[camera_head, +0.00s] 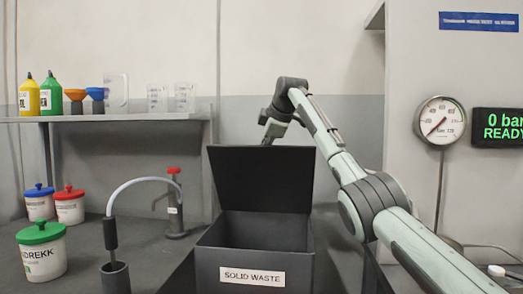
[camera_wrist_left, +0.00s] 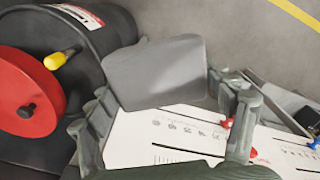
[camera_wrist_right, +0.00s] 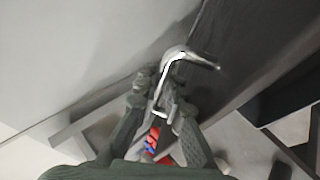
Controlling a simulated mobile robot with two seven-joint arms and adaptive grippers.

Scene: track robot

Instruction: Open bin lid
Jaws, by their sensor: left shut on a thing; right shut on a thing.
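The dark grey bin (camera_head: 255,250) with the SOLID WASTE label stands in the lower middle of the head view. Its lid (camera_head: 262,178) is raised, close to upright, and the inside is exposed. My right arm reaches behind the lid, whose panel hides the fingertips from the head camera. In the right wrist view my right gripper (camera_wrist_right: 158,98) is shut on a bent metal handle (camera_wrist_right: 190,57). My left gripper (camera_wrist_left: 165,110) is outside the head view. In the left wrist view its fingers are shut on a grey, rounded flat piece (camera_wrist_left: 155,75).
A curved-hose stand (camera_head: 115,235) and a red-topped tap (camera_head: 174,205) stand left of the bin. Lidded tubs (camera_head: 42,258) sit further left. A shelf (camera_head: 130,117) holds bottles and beakers. The left wrist view shows a dark drum (camera_wrist_left: 115,40) with a red disc.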

